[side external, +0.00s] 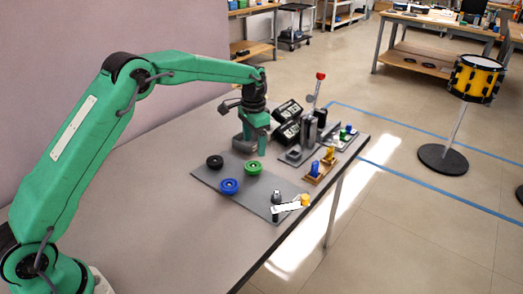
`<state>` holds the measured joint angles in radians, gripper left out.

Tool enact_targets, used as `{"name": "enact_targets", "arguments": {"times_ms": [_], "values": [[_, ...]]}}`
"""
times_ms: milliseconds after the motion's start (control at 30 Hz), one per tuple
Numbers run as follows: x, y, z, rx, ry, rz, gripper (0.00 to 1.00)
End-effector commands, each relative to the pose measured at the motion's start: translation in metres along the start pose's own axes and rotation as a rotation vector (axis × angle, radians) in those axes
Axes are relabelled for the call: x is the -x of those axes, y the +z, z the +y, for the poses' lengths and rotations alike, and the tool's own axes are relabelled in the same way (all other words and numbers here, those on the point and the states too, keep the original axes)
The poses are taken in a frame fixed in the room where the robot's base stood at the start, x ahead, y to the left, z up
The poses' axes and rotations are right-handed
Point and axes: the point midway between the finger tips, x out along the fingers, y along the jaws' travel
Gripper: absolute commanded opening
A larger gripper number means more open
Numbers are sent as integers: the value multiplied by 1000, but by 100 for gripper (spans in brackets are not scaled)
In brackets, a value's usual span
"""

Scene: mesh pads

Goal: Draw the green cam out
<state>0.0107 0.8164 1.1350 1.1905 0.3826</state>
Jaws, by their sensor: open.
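The green cam (253,168) is a round green disc with a dark centre. It lies on a flat grey plate (242,198) on the table. A blue disc (229,186) lies to its lower left and a black disc (215,162) to its left. My gripper (251,151) points down just above the green cam in the picture, with its jaws apart and nothing seen between them. I cannot tell its exact height or whether it is over the plate. The cam is fully in view.
Dark boxes with displays (286,122) and a grey fixture with a red-knobbed lever (318,95) stand right of my gripper. A wooden block with blue and yellow pegs (321,170) and a clamp with a white label (287,206) sit near the right edge.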

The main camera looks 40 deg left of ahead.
Motion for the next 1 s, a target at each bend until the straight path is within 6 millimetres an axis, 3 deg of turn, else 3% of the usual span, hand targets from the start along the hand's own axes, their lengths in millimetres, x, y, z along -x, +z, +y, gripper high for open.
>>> {"name": "enact_targets", "arguments": {"times_ms": [267,700,1000], "values": [[-11,1,0,1,1,-2,73],[-60,1,0,1,1,-2,73],[-77,0,0,1,0,0,73]]}}
